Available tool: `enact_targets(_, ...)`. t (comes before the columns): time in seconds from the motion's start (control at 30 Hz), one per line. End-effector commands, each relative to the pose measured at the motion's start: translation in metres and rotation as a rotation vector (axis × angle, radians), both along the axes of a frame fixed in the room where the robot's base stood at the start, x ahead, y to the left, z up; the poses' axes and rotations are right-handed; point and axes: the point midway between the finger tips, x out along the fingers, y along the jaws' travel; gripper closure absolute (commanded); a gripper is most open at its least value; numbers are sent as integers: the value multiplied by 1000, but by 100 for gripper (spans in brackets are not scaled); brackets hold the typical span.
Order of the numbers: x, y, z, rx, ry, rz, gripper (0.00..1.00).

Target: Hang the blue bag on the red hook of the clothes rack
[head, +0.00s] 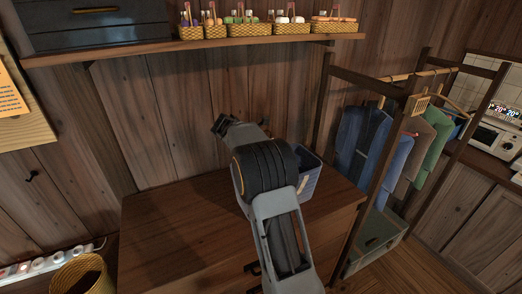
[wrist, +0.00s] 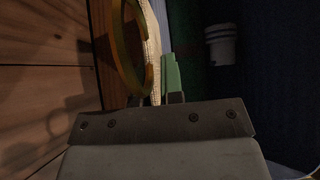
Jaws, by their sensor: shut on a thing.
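The blue bag (head: 309,178) shows in the head view just right of my arm's dark joint, over the right part of the wooden dresser top. My arm hides its left side, and I cannot tell whether it touches the dresser. In the wrist view my gripper (wrist: 165,92) is shut, with a yellow-brown loop (wrist: 130,60) and a pale woven strip close to its fingers. The loop seems to be the bag's handle. In the head view the gripper's fingers are hidden behind the arm. The clothes rack (head: 327,105) stands at the right.
Blue, brown and green garments (head: 362,140) hang on the rack, with an empty wooden hanger (head: 418,103) in front. A shelf (head: 200,44) with several small baskets runs above the dresser (head: 170,225). The dresser's left top is clear. A wicker bin (head: 80,275) stands lower left.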

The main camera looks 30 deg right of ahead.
Motion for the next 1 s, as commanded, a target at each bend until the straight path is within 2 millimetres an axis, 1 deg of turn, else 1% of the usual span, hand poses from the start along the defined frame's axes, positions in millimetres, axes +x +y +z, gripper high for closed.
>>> enact_targets(0.03, 0, 0, 0, 0, 0, 0, 89)
enact_targets(0.27, 0, 0, 0, 0, 0, 0, 67)
enact_targets(0.5, 0, 0, 0, 0, 0, 0, 67)
enact_targets(0.7, 0, 0, -5, 0, -3, 0, 67)
enact_targets(0.73, 1, 4, 3, -1, -4, 1, 67)
enact_targets(0.97, 9, 40, 39, -1, -5, 4, 67)
enact_targets(1.0, 10, 46, 47, -1, -3, 4, 67)
